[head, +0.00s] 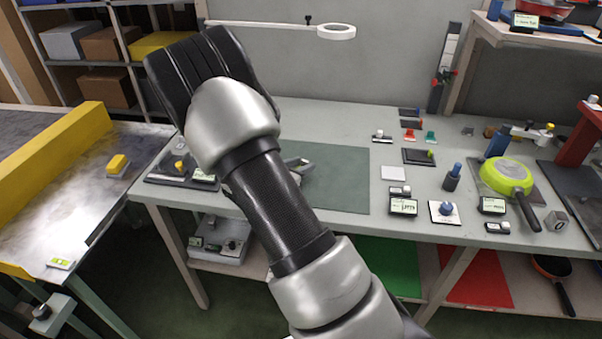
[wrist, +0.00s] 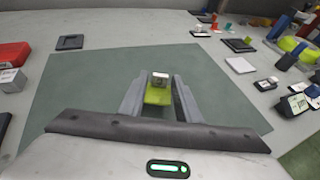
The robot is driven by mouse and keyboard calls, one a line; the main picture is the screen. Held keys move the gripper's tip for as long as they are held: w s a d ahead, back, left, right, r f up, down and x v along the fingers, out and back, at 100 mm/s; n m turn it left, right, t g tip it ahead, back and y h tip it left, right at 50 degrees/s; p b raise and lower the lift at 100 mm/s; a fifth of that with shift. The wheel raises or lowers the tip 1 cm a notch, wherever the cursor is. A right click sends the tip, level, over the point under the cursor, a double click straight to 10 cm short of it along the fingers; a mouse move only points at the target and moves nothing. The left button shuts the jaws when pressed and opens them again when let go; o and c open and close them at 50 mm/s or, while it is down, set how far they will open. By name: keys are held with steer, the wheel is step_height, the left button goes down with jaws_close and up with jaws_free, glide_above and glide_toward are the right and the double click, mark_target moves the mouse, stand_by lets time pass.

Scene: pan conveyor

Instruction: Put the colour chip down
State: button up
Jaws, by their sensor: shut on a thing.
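My gripper (wrist: 159,86) is shut on the colour chip (wrist: 158,97), a lime-green piece with a small grey-and-white block at its far end. The chip sits between the two grey fingers in the wrist view. The green mat (wrist: 85,95) lies below and around it; I cannot tell whether the chip touches the mat. In the head view my arm hides most of the gripper, and only a grey finger part (head: 302,164) shows over the mat (head: 350,185). The chip is hidden there.
A white square plate (head: 393,173) and a dark tray (head: 418,157) lie right of the mat. A lime pan (head: 506,174) stands farther right. Red (head: 409,134) and green (head: 431,136) pieces lie at the back. A yellow barrier (head: 58,180) is at left. Most of the mat is bare.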

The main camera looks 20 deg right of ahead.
steer(key=shift+f, duration=1.2)
steer(key=shift+f+b, duration=0.25)
steer(key=shift+b, duration=0.1)
steer(key=o, duration=1)
steer(key=shift+r, duration=0.1)
